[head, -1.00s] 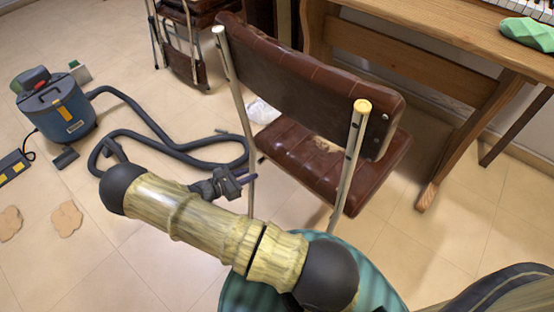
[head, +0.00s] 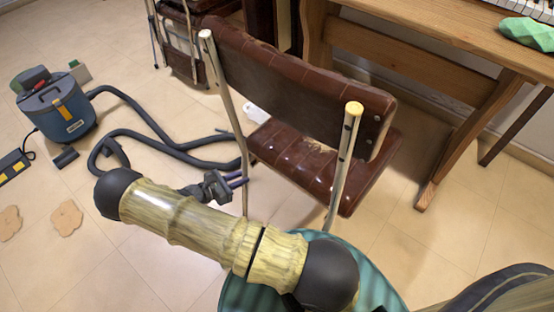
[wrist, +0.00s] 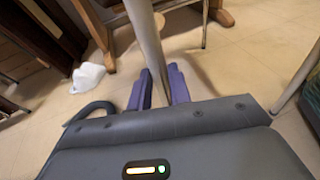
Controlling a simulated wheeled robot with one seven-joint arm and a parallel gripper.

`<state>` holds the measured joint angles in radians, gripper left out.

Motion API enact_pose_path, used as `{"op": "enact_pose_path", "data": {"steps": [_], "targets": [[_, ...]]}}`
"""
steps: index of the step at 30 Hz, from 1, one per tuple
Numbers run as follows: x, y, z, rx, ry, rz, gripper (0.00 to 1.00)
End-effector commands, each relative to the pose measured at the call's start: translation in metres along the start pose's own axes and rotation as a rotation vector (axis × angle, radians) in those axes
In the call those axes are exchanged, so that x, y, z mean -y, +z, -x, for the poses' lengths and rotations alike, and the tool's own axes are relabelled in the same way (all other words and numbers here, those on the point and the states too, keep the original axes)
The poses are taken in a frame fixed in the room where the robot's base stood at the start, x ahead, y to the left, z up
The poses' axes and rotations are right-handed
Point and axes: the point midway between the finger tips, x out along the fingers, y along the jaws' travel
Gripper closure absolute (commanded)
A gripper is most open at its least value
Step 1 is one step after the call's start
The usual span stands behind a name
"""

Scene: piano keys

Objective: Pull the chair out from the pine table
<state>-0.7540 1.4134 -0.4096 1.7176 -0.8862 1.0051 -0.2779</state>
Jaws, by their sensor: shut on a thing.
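The chair (head: 300,95) has a brown padded back and seat on pale metal tubes. It stands in front of the pine table (head: 420,65), at an angle to it. My gripper (head: 240,181) is at the chair's left rear upright. In the wrist view, the purple fingers of my gripper (wrist: 160,88) are on both sides of a metal chair tube (wrist: 148,45), shut on it. My arm hides the lower part of the chair's legs in the head view.
A blue vacuum cleaner (head: 60,108) with a grey hose (head: 165,140) lies on the floor at left. A white crumpled thing (wrist: 88,77) lies beyond the chair. Another seat (head: 190,45) stands at the back.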

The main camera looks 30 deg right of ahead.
Motion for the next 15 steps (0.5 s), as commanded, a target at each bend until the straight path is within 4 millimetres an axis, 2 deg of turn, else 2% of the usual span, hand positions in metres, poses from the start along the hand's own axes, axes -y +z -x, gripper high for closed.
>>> {"op": "enact_pose_path", "data": {"steps": [1, 6, 15], "targets": [[-0.002, -0.004, 0.009, -0.01, 0.011, -0.001, 1.0], [-0.003, -0.006, 0.019, -0.011, 0.015, -0.001, 1.0], [-0.004, -0.008, 0.025, -0.009, 0.015, 0.0, 1.0]]}}
